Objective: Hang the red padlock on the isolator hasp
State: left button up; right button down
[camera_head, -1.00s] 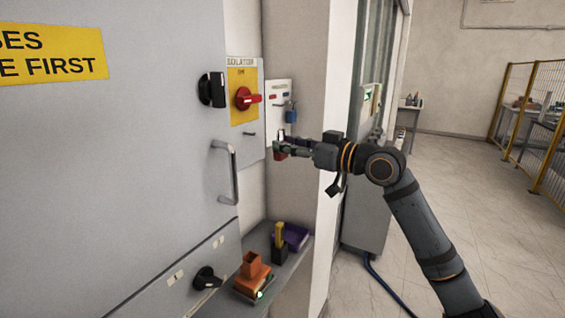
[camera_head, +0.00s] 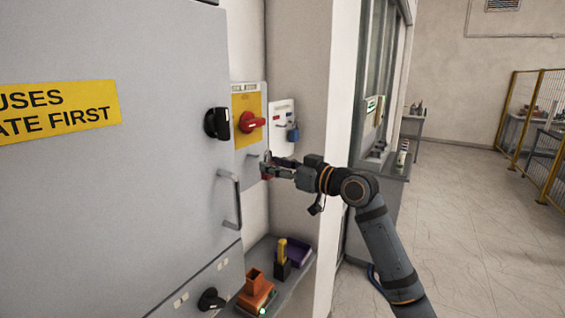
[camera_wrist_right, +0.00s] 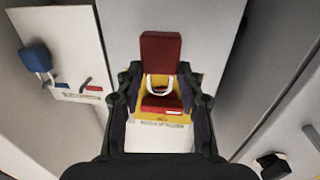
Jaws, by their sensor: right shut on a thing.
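My right gripper (camera_head: 273,168) is shut on the red padlock (camera_head: 266,173), in front of the lower part of the isolator panel (camera_head: 240,140). In the right wrist view the padlock's red body (camera_wrist_right: 160,52) sits between the fingers, with its pale shackle (camera_wrist_right: 158,84) toward the panel. The isolator's red handle (camera_head: 252,122) is on a yellow plate above the gripper; it also shows behind the shackle in the wrist view (camera_wrist_right: 162,104). The hasp is too small and partly covered to make out clearly, and I cannot tell whether the shackle touches it. My left gripper is out of view.
A white board (camera_head: 283,112) with a blue padlock (camera_head: 292,134) hangs right of the isolator. A grey door with a bar handle (camera_head: 231,200) is on the left. A shelf below holds an orange item (camera_head: 256,290), a black-and-yellow item (camera_head: 282,262) and a purple tray (camera_head: 299,254).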

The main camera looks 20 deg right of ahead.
jog(key=shift+p+x, duration=0.55)
jog(key=shift+x, duration=0.95)
jog(key=shift+w+a+f, duration=0.5)
jog(key=shift+a+f, duration=0.1)
jog(key=c, duration=0.8)
grip_release()
jog(key=shift+o, duration=0.2)
jog(key=v, duration=1.2)
